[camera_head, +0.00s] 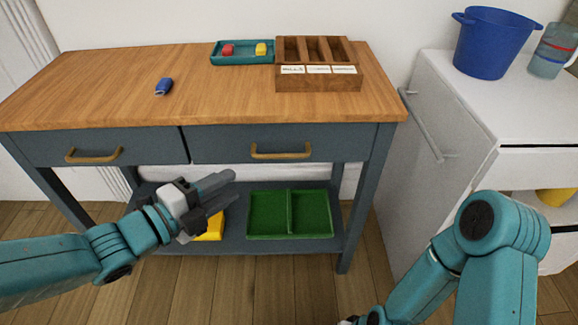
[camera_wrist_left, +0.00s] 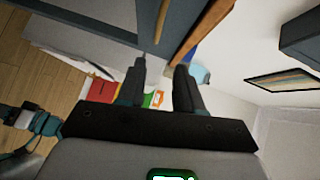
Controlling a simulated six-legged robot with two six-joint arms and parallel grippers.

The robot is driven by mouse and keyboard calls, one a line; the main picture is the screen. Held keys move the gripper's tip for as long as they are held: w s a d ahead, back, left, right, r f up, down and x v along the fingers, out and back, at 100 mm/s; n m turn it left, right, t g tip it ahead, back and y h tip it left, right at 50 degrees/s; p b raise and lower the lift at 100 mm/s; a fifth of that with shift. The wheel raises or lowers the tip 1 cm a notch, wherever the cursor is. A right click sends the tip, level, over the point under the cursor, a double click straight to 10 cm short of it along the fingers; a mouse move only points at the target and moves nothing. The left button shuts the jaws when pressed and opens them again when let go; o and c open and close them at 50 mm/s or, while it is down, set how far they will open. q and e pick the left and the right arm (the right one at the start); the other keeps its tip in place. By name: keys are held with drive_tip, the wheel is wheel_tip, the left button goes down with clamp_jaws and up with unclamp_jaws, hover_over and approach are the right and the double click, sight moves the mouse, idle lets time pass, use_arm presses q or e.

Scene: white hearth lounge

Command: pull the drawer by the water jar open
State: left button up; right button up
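The water jar (camera_head: 553,50), clear bluish with red and blue bands, stands at the top right on a white cabinet (camera_head: 520,106). A bar handle (camera_head: 427,124) runs along the cabinet's left face. The wooden-topped table has two blue-grey drawers, the left one (camera_head: 48,149) and the right one (camera_head: 220,146); both look shut. They have brass handles, left (camera_head: 94,156) and right (camera_head: 281,152). My left gripper (camera_head: 227,195) is open and empty, below and in front of the drawers, touching no handle. Its parted fingers also show in the left wrist view (camera_wrist_left: 160,88). My right gripper's fingers are out of view.
A blue bucket (camera_head: 492,45) stands beside the jar. The tabletop holds a teal tray (camera_head: 243,60) with red and yellow pieces, a wooden compartment box (camera_head: 318,86) and a small blue object (camera_head: 164,86). A green divided tray (camera_head: 289,237) lies on the lower shelf.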

sight(286, 156)
use_arm(q)
drive_tip(key=shift+f+b+x, duration=0.15)
drive_tip(key=shift+b+x, duration=0.75)
drive_tip(key=shift+x, duration=3.2)
drive_tip(key=shift+f+b+x, duration=0.1)
drive_tip(key=shift+b+x, duration=0.8)
drive_tip(key=shift+x, duration=3.25)
drive_tip(key=shift+s, duration=0.1)
clamp_jaws()
